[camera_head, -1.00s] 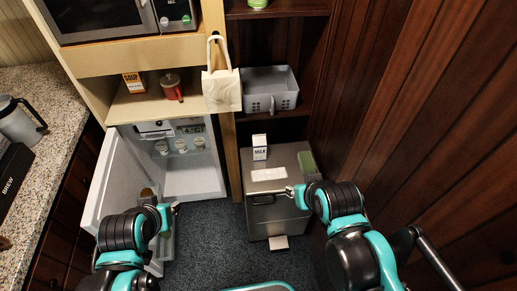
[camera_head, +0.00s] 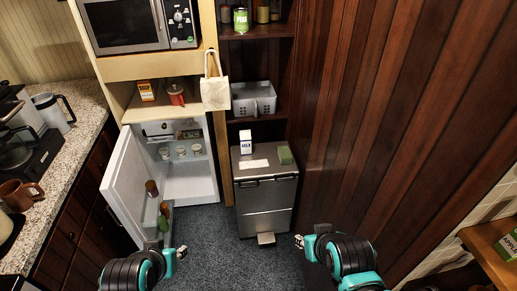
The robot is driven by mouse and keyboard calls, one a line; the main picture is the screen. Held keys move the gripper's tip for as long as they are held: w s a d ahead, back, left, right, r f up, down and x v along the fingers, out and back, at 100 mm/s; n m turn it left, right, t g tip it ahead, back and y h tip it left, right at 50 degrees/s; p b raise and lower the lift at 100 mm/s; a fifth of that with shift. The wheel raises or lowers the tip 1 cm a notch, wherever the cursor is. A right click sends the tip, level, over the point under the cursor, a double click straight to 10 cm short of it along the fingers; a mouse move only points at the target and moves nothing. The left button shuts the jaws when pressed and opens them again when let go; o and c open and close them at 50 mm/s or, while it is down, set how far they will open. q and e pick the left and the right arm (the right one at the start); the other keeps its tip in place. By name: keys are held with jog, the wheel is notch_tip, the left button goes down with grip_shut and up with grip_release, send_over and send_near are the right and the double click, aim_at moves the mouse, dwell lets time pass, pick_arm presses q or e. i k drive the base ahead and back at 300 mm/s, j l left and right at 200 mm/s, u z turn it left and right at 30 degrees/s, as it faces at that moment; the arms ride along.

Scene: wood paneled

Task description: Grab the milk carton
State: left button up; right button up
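The milk carton (camera_head: 246,141) is a small white and blue carton labelled MILK. It stands upright on top of a grey metal bin cabinet (camera_head: 265,195), at its back left. My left gripper (camera_head: 182,254) is low in front of the open fridge, well apart from the carton. My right gripper (camera_head: 299,241) is low in front and to the right of the cabinet, also apart from the carton. Both grippers are small in view and nothing shows in them. Whether their fingers are open is too small to tell.
An open mini fridge (camera_head: 190,180) stands left of the cabinet, its door (camera_head: 132,188) swung out with bottles inside. A green sponge-like block (camera_head: 285,155) and a white paper (camera_head: 254,164) lie on the cabinet. A grey basket (camera_head: 254,99) sits above. A wood wall closes the right.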

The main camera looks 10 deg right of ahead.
aim_at(244, 136)
jog(key=j+z, duration=0.15)
jog(key=z, duration=1.95)
jog(key=j, duration=0.7)
jog(key=j+z, duration=0.15)
jog(key=j, duration=0.6)
jog(key=k+j, duration=0.15)
jog(key=j, duration=0.55)
jog(key=j+z, duration=0.15)
jog(key=j, duration=0.75)
